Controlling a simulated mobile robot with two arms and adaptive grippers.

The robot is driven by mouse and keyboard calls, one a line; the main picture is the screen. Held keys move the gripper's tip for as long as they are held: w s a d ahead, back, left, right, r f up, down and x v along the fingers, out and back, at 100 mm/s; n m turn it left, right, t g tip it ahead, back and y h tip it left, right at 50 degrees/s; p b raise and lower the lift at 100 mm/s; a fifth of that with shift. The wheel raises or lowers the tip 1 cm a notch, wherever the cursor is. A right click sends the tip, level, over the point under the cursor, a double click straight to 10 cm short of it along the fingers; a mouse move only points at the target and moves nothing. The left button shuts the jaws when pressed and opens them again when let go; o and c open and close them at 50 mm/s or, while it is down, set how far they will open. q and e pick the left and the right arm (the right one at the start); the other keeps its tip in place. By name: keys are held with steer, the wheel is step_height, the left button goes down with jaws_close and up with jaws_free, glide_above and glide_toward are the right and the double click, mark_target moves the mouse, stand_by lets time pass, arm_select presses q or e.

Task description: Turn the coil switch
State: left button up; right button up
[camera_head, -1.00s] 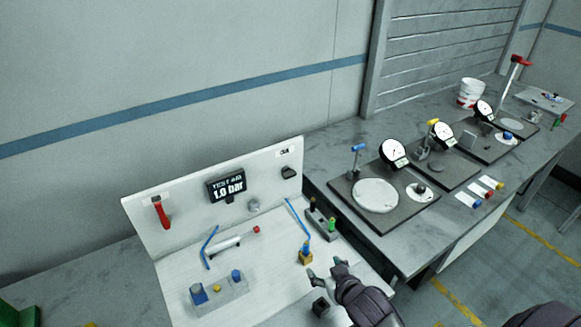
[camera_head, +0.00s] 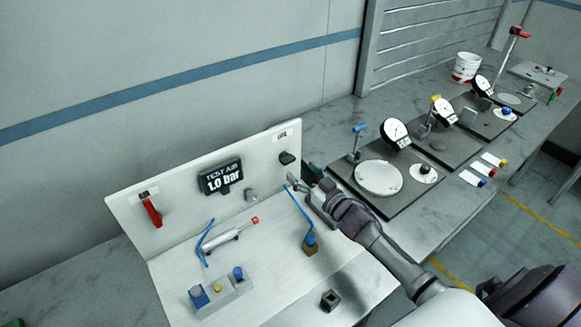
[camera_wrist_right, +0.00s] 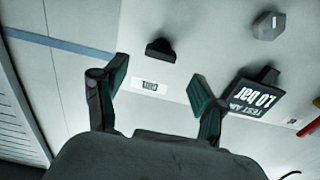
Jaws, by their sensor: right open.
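A black knob (camera_head: 287,158), apparently the coil switch, sits on the upright white panel (camera_head: 160,178) at its right end, below a small label. The right wrist view shows the knob (camera_wrist_right: 160,48) with the label (camera_wrist_right: 149,86), upside down and hard to read. My right gripper (camera_head: 300,184) is open and empty in front of the panel's right end, a little below the knob. In the right wrist view its two fingers (camera_wrist_right: 157,84) are spread either side of the label, with the knob beyond them, apart from both. My left gripper is not in view.
The panel also bears a display (camera_head: 221,178) reading 1.0 bar, a red lever (camera_head: 152,210) and a grey knob (camera_head: 251,195). Below lie a cylinder (camera_head: 230,234), blue tubes and a grey block (camera_head: 226,295). Dial gauges (camera_head: 395,132) stand to the right.

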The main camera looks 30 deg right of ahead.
mark_target(290, 161)
steer(key=w, duration=0.1)
steer(key=w+b, duration=0.1)
steer(key=w, duration=0.1)
steer(key=w+b, duration=0.1)
steer(key=w, duration=0.1)
steer(key=shift+w+a, duration=0.15)
steer(key=shift+a, duration=0.2)
steer(key=shift+w, duration=0.35)
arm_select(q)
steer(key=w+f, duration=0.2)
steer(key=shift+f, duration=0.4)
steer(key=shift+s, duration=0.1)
arm_select(e)
steer(key=shift+c, duration=0.4)
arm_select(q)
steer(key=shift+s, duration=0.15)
arm_select(e)
steer(key=c, duration=1.1)
